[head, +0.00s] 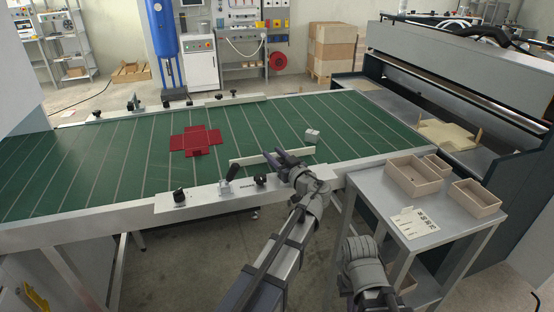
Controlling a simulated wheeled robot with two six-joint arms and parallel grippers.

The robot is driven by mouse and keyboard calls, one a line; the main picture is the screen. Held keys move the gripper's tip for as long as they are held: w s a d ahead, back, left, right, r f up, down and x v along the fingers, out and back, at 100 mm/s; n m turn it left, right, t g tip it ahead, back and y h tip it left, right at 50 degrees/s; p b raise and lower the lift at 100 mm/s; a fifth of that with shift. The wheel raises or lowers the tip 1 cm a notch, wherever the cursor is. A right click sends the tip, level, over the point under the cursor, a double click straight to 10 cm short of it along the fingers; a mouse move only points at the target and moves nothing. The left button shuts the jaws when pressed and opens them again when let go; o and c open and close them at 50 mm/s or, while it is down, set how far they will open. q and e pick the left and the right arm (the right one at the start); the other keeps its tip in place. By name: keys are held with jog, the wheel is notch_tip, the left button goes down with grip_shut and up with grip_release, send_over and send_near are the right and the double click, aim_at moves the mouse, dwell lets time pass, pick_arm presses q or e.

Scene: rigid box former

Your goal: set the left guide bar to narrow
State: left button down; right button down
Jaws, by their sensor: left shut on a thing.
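A long cream guide bar (255,158) lies over the near side of the green conveyor belt. A dark handle shows at its left end, above the near rail (210,192) with its clamps and black knobs. My left gripper (282,155) reaches over the near rail and is shut on the bar, toward its right part. The fingers hide the exact contact. Part of my right arm shows at the lower right; its gripper is out of view.
A flat red carton blank (195,140) lies on the belt (110,160). A small grey block (312,135) sits just beyond the bar. A grey side table (380,190) at right carries cardboard trays (412,178) and a label card. The far rail (170,107) has more knobs.

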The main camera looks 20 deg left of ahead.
aim_at(283, 162)
pick_arm(q)
jog(key=shift+w, duration=0.1)
jog(key=shift+c, duration=2.2)
grip_release()
jog(key=shift+v, duration=3.95)
